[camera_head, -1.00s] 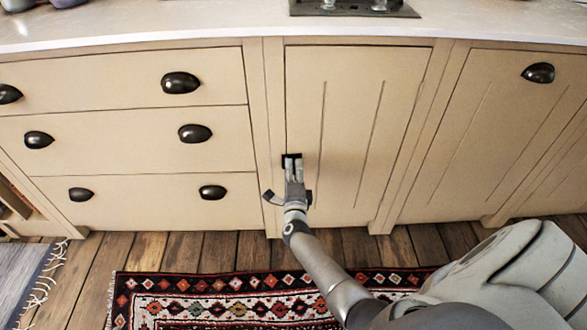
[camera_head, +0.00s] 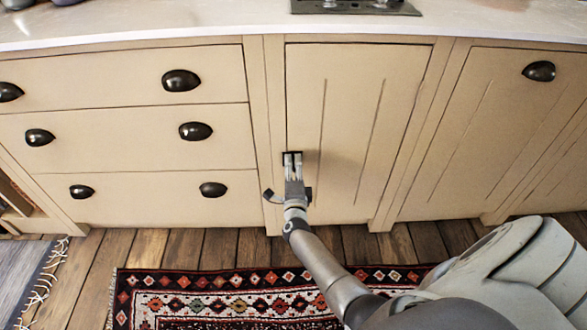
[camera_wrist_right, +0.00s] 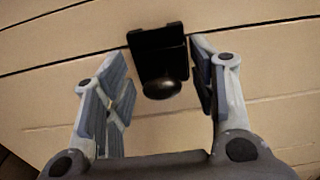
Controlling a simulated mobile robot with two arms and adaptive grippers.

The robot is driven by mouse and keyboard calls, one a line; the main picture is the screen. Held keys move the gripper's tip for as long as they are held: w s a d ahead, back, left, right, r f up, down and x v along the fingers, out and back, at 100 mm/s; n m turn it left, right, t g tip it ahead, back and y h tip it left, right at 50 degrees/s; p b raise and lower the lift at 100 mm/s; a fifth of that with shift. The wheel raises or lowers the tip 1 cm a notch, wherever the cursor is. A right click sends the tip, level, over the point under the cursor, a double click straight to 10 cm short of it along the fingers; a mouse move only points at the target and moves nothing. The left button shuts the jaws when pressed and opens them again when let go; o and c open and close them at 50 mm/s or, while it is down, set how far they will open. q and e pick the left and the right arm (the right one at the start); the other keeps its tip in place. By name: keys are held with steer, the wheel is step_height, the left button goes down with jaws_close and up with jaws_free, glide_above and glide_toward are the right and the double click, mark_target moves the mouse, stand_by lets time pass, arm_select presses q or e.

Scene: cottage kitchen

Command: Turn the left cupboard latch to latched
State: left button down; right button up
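The cupboard latch (camera_wrist_right: 160,55) is a small black plate with a rounded knob at its lower end, on the cream cupboard front. In the right wrist view it stands between the fingers of my right gripper (camera_head: 293,163), which is open. The right finger is close beside the plate; I cannot tell if it touches. A wider gap shows on the left. In the head view the latch (camera_head: 287,157) is mostly hidden behind the fingertips, at the left edge of the cupboard door (camera_head: 345,110). My left gripper is not in view.
Drawers with black cup handles (camera_head: 195,131) are left of the cupboard. Another panel with a cup handle (camera_head: 539,71) is to the right. A pale countertop (camera_head: 200,22) runs above. A patterned rug (camera_head: 230,298) lies on the wooden floor below.

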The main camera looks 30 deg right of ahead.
steer(key=v, duration=1.2)
steer(key=shift+a, duration=0.1)
stand_by(0.4)
